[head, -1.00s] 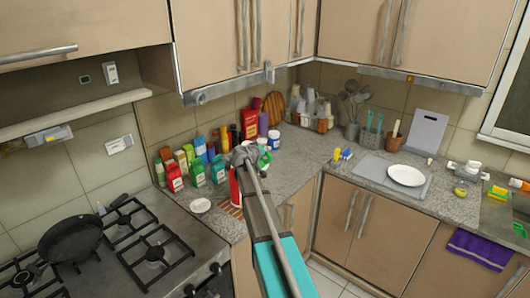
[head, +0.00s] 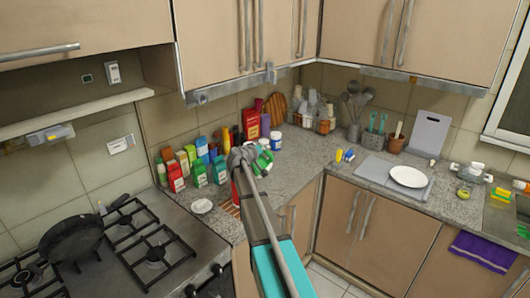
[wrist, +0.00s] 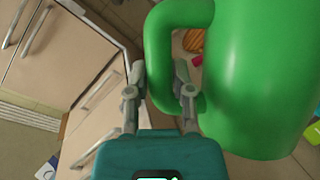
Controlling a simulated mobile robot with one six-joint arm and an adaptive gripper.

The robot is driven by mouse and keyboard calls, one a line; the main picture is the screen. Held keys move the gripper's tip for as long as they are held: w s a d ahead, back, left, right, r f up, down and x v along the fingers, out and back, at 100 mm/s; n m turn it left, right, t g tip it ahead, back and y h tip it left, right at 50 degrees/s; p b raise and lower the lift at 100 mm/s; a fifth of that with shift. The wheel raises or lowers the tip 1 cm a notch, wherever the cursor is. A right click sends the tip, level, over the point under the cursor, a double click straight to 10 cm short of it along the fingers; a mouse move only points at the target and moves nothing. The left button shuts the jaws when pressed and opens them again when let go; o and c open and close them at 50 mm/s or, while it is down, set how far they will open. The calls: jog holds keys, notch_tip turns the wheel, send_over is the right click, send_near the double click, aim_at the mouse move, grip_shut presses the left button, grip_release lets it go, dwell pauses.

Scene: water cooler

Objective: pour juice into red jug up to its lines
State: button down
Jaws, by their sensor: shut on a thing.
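My gripper (head: 243,157) is over the corner counter in the head view. In the wrist view its two fingers (wrist: 160,85) are shut on the handle of a large, smooth green jug (wrist: 265,70). The jug's body fills the right side there, and its rim and contents are out of view. In the head view the green jug (head: 264,160) shows partly beside my gripper and looks tilted. A red object, perhaps the red jug (head: 236,193), stands below my gripper on the counter, mostly hidden by my arm. Its lines and any juice cannot be seen.
Several cartons and bottles (head: 198,165) crowd the counter by the wall. A small white dish (head: 202,206) lies near the stove (head: 150,250), which holds a black pan (head: 70,238). A white plate (head: 408,176) rests on a grey board to the right. The counter between is mostly clear.

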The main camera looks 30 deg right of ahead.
jog(key=shift+w+a+n+h+b, duration=0.3)
jog(key=shift+w+a+n+b, duration=0.05)
jog(key=shift+n, duration=0.25)
jog(key=shift+w+a+f+n+h+b, duration=0.2)
jog(key=shift+f+n+h+b, duration=0.1)
jog(key=shift+b, duration=0.15)
dwell(0.5)
jog(key=shift+r, duration=0.15)
dwell(1.6)
jog(key=shift+s+d+r+m+y+p, duration=0.45)
jog(key=shift+m+p, duration=0.25)
jog(key=shift+p, duration=0.25)
jog(key=shift+s+d+f, duration=0.1)
jog(key=shift+f, duration=0.05)
jog(key=shift+s+m, duration=0.1)
jog(key=shift+m, duration=0.2)
jog(key=shift+s+d+m+y+p, duration=0.35)
jog(key=shift+m+y+p, duration=0.25)
jog(key=shift+m, duration=0.1)
jog(key=shift+t, duration=0.3)
